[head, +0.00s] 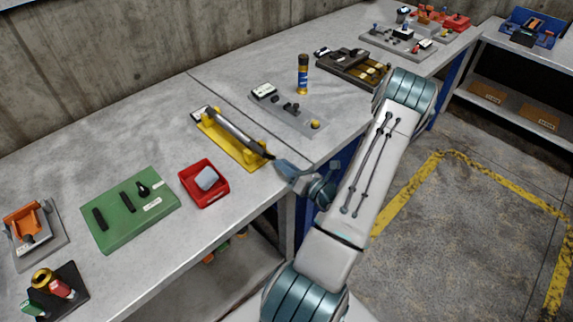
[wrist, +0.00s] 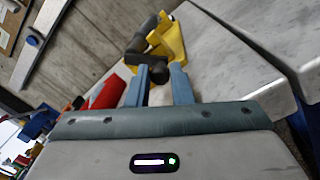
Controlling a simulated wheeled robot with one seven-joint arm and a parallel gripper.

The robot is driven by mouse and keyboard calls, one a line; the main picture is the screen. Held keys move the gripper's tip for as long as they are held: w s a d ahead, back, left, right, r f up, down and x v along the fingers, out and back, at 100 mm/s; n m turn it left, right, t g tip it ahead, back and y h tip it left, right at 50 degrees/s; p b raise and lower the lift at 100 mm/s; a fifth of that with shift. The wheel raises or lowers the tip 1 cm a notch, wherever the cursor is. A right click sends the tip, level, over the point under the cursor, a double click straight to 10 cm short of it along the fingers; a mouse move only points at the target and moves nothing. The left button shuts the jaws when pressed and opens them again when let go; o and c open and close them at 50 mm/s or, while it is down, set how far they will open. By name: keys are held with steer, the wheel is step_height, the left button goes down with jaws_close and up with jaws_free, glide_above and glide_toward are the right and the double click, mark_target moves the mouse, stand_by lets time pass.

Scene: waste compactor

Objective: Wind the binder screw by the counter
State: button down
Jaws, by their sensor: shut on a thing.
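The binder is a yellow frame (head: 222,141) on the bench with a grey screw barrel (head: 232,129) lying along it. A small light-faced box, perhaps the counter (head: 200,114), sits at its far left end; its reading is too small to tell. A dark handle (head: 258,147) is at the near right end. My gripper (head: 273,158) reaches in there from the right. In the wrist view, the blue fingers (wrist: 159,88) are shut on the dark handle (wrist: 157,72), with the yellow frame (wrist: 171,44) behind it. The grip contact is partly hidden.
A red tray (head: 211,199) with a grey block stands left of the binder, and a green board (head: 112,224) beyond it.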

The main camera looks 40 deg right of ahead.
steer(key=shift+f, duration=0.15)
steer(key=c, duration=1.3)
jaws_free()
steer(key=shift+s, duration=0.1)
